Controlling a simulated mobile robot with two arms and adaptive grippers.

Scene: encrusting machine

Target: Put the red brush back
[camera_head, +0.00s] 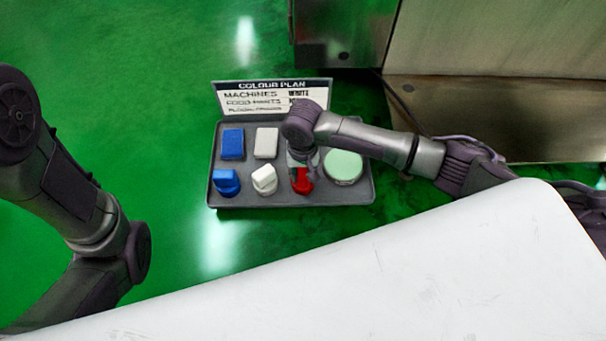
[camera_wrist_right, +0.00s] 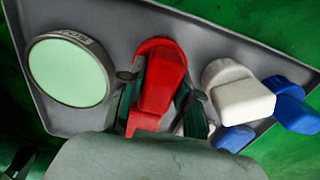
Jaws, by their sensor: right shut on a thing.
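The red brush (camera_head: 303,181) is at the front row of the grey tray (camera_head: 340,194), between a white brush and a round pale green-topped thing. In the right wrist view the red brush (camera_wrist_right: 160,82) stands over the tray, between the two fingers of my right gripper (camera_wrist_right: 160,100). My right gripper (camera_head: 301,168) is shut on it, reaching down from above. Whether the brush rests on the tray floor I cannot tell. My left arm enters the head view from the left; its gripper is not in view.
The tray also holds a blue block (camera_head: 232,144), a white block (camera_head: 266,142), a blue brush (camera_head: 226,182), the white brush (camera_head: 264,180) and the round thing (camera_head: 343,166). A colour plan sign (camera_head: 262,96) stands behind. A steel machine (camera_head: 480,50) is at the back right.

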